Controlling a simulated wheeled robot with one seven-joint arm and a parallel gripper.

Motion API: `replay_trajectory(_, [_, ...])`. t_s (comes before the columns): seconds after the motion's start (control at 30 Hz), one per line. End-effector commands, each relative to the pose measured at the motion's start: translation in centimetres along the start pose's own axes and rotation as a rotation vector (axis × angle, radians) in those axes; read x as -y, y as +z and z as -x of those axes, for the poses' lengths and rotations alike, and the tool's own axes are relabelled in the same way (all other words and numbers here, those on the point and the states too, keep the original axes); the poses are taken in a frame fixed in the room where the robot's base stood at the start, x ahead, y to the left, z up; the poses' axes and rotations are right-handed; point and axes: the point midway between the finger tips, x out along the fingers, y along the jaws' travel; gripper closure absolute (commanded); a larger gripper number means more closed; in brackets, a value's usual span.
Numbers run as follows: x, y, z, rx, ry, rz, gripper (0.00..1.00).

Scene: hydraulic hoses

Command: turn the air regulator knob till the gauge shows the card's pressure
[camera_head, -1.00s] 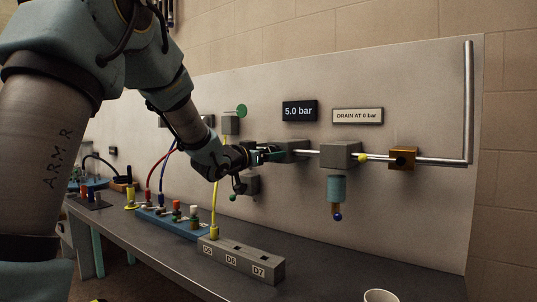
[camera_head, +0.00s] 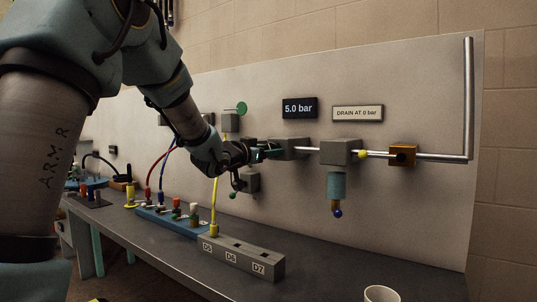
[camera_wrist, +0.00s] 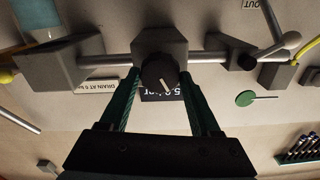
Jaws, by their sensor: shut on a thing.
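The air regulator is a grey block (camera_wrist: 158,44) on a metal pipe along the panel; in the head view the block (camera_head: 290,147) is partly behind my gripper. Its round black knob (camera_wrist: 157,76) has a pale pointer line. My gripper (camera_wrist: 161,84) has its two green fingers on either side of the knob, shut on it. In the head view, my gripper (camera_head: 268,151) hides the knob. A black plate (camera_head: 299,108) reading "5.0 bar" is above the regulator. I cannot tell whether it is card or gauge; no dial face is readable.
A "DRAIN AT 0 bar" plate (camera_head: 357,113) is above a grey block (camera_head: 340,152) with a blue bowl (camera_head: 337,186). An orange block (camera_head: 402,155) is farther right. A numbered grey block (camera_head: 243,257) and a white cup (camera_head: 381,294) are on the bench.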

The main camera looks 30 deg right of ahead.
Motion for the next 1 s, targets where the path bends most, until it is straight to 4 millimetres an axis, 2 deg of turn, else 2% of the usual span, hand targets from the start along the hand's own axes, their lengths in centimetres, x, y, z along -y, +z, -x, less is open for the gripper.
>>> replay_trajectory(0.07, [-0.09, 0.44, 0.01, -0.001, 0.0, -0.043, 0.92])
replay_trajectory(0.6, [-0.18, 0.33, 0.0, 0.0, 0.001, -0.371, 0.92])
replay_trajectory(1.0, [-0.1, 0.08, 0.01, 0.001, 0.0, -0.436, 0.92])
